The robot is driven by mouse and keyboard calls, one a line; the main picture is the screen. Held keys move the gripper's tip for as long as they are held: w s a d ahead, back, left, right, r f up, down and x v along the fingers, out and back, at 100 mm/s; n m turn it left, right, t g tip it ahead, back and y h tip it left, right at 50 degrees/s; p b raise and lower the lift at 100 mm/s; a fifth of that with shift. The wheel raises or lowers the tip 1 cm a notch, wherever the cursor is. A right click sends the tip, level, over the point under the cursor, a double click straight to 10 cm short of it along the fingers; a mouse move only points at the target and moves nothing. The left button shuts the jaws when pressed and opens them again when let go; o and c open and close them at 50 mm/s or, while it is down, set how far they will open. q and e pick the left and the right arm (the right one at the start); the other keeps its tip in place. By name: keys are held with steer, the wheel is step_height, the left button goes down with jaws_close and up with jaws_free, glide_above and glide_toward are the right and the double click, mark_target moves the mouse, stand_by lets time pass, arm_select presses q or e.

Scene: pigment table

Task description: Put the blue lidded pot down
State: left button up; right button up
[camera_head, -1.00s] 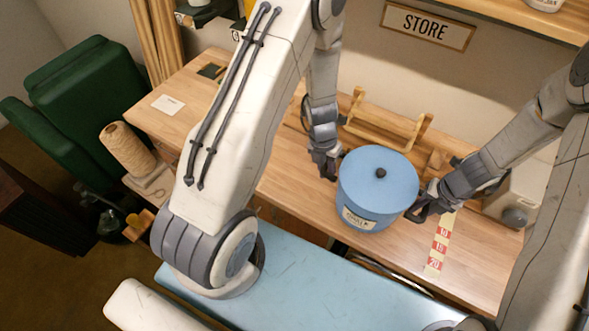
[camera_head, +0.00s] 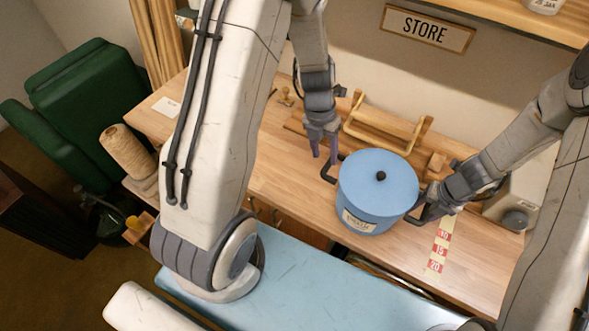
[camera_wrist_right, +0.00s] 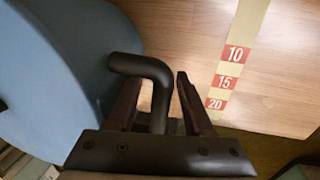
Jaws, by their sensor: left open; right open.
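The blue lidded pot (camera_head: 378,190) stands upright on the wooden table, its lid on with a black knob and a paper label on its front. A black handle sticks out on each side. My left gripper (camera_head: 324,153) is open and apart from the pot, just behind and above its left handle (camera_head: 330,170). My right gripper (camera_head: 428,205) is open at the right handle. In the right wrist view the dark bent handle (camera_wrist_right: 150,72) lies between the two spread fingers of that gripper (camera_wrist_right: 155,100), with a gap on the right side.
A number strip (camera_head: 438,248) lies right of the pot. A wooden rack (camera_head: 385,130) stands behind it, and a grey-white box (camera_head: 515,200) stands at the right. The table left of the pot (camera_head: 275,170) is clear. A green chair (camera_head: 85,100) and twine spool (camera_head: 127,150) are at the left.

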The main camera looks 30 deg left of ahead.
steer(key=shift+r, duration=0.35)
arm_select(q)
steer(key=shift+a+r, duration=0.2)
steer(key=shift+r, duration=1.05)
arm_select(e)
step_height(320, 180, up, 11)
steer(key=d, duration=0.2)
steer(key=shift+s+r, duration=0.1)
